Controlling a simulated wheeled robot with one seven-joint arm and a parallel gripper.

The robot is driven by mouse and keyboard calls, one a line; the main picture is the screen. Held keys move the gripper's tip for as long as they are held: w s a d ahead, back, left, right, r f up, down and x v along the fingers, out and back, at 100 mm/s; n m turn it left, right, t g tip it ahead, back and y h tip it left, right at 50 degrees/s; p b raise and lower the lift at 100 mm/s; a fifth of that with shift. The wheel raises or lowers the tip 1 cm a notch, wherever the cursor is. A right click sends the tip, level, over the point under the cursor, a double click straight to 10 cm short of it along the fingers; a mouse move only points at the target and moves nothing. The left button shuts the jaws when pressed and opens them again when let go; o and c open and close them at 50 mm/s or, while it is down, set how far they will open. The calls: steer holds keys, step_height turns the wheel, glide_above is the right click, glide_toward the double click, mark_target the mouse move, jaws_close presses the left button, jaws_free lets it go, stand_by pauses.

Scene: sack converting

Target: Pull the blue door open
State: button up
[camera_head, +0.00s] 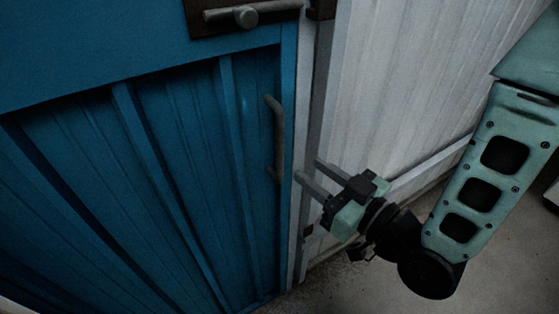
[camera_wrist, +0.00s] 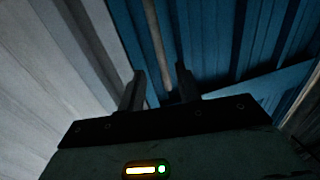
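The blue door (camera_head: 185,130) fills the left of the head view and looks shut against its frame. A grey vertical bar handle (camera_head: 277,140) is fixed near its right edge. My gripper (camera_head: 307,176) is to the right of the handle's lower end, with two parallel fingers apart and nothing between them. In the wrist view the open fingers (camera_wrist: 160,82) point toward the blue door (camera_wrist: 215,45), and a pale vertical strip shows beyond the gap between them. I cannot tell whether that strip is the handle or the door's edge.
A latch with a grey bar (camera_head: 245,14) sits on a dark plate at the door's top. A white corrugated wall (camera_head: 395,75) stands right of the door, close behind my gripper. Bare grey floor (camera_head: 370,285) lies below.

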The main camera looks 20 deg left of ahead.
mark_target(283, 151)
steer(key=p+x, duration=0.2)
steer(key=x, duration=0.6)
steer(key=shift+w+a+r+p, duration=0.1)
steer(key=shift+w+a+p, duration=0.05)
steer(key=shift+a+p, duration=0.15)
steer(key=shift+w+a, duration=0.2)
steer(key=shift+a, duration=0.15)
jaws_close()
